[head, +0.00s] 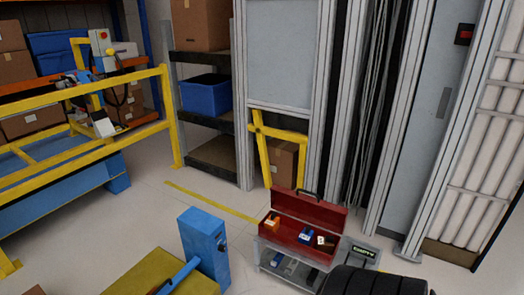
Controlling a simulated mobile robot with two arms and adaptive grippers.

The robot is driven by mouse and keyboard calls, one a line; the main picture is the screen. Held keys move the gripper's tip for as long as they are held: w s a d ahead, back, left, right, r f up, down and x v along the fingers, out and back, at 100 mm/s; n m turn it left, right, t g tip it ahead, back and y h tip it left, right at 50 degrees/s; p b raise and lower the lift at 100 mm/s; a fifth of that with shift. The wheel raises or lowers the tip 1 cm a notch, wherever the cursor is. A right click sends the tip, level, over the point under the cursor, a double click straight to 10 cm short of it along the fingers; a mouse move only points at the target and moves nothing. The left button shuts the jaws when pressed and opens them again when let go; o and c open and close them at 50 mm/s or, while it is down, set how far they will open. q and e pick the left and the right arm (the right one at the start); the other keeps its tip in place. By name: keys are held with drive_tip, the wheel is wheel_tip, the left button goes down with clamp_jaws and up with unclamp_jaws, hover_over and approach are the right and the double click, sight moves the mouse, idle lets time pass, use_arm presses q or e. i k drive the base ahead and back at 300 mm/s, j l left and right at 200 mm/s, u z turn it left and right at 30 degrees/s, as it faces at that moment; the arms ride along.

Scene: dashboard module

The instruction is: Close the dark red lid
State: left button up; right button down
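The dark red lid (312,208) stands raised along the back of a dark red toolbox (280,243). A black handle (309,194) is on the lid's top edge. The toolbox is open towards me and sits on a grey cart, right of the middle in the head view. Inside it lie an orange item (271,223), a blue item (305,236) and a dark and white item (323,242). Neither of my grippers shows in the head view, and nothing is seen touching the lid.
The grey cart (347,261) carries an "EMPTY" sign (364,251). A black ribbed object (372,282) covers its lower right. A blue post (203,245) stands to the left. Yellow railings (90,101) and shelves are behind. Floor is clear left of the toolbox.

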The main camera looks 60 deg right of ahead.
sight(332, 217)
drive_tip(key=z, duration=2.25)
drive_tip(key=i+l+u, duration=0.2)
drive_tip(key=i, duration=0.2)
drive_tip(key=i+u, duration=0.15)
drive_tip(key=i, duration=0.2)
drive_tip(key=i+l+u, duration=0.2)
drive_tip(key=i+l, duration=0.1)
drive_tip(key=i, duration=0.1)
